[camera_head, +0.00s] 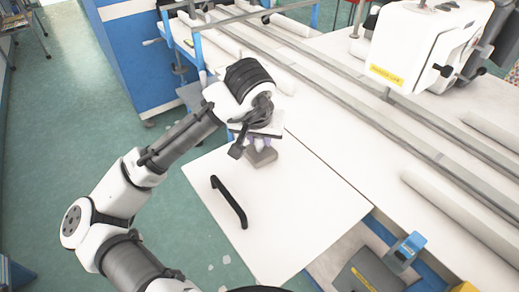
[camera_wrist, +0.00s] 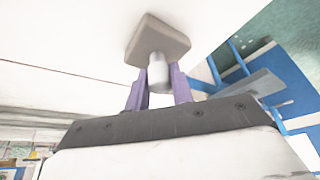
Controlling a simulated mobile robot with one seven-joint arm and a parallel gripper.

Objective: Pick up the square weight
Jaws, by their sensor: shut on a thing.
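The square weight (camera_wrist: 158,40) is a grey-brown block with rounded corners and a light metal post at its middle. My gripper (camera_wrist: 160,88) has its purple fingers on both sides of that post, shut on it. In the head view the weight (camera_head: 263,157) shows just below my gripper (camera_head: 260,143), over the far left part of the white panel. From these views I cannot tell whether the weight touches the panel. My wrist hides part of the gripper and the post in the head view.
A black handle (camera_head: 229,202) sits on the white panel (camera_head: 290,215), near its left edge. Long rails (camera_head: 400,118) and a white sewing machine head (camera_head: 425,45) lie to the right. A grey part with a blue clamp (camera_head: 404,252) is at the lower right. The panel's middle is clear.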

